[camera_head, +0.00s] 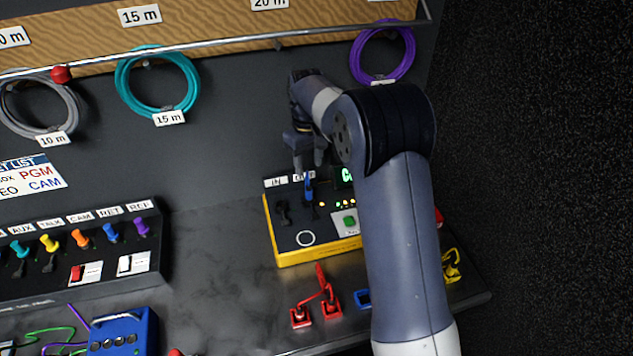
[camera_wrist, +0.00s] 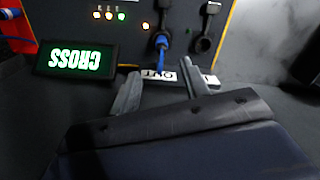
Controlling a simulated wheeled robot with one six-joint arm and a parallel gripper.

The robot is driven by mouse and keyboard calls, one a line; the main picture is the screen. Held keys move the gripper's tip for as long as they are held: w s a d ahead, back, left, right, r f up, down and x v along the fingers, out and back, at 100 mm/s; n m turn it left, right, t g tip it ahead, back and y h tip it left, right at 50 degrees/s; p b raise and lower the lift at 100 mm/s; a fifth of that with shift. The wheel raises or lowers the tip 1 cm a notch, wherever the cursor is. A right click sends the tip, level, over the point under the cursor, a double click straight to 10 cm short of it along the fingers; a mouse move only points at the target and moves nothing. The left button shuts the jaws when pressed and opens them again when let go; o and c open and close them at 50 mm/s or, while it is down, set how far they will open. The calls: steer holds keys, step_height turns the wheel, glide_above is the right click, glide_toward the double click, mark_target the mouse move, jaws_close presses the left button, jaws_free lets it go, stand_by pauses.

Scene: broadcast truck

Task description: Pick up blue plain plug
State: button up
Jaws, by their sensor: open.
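A blue plug (camera_head: 308,188) stands in the OUT socket of the yellow-edged black box (camera_head: 318,254). In the wrist view the blue plug (camera_wrist: 161,42) is in its socket, with a blue stem or lead running down towards the OUT label. My gripper (camera_head: 306,152) is just above and behind that plug in the head view. In the wrist view my gripper (camera_wrist: 160,90) has its two fingers apart, with nothing held between them, and the plug lies beyond the gap. Another blue plug (camera_head: 110,231) sits in the rack panel under the RET label. My arm hides part of the box's right side.
The box has a dark socket cover (camera_wrist: 205,38) beside the plug and a lit green CROSS display (camera_wrist: 82,60). Red connectors (camera_head: 318,308) lie in front of it. A blue box (camera_head: 122,332) stands at lower left. Coiled cables, one teal (camera_head: 130,98), hang behind.

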mark_target(309, 186)
steer(key=f, duration=0.3)
steer(key=f+p, duration=0.1)
steer(key=f, duration=0.2)
steer(key=f+p, duration=0.1)
steer(key=f, duration=0.3)
steer(key=shift+s, duration=0.35)
steer(key=shift+c, duration=0.3)
jaws_close()
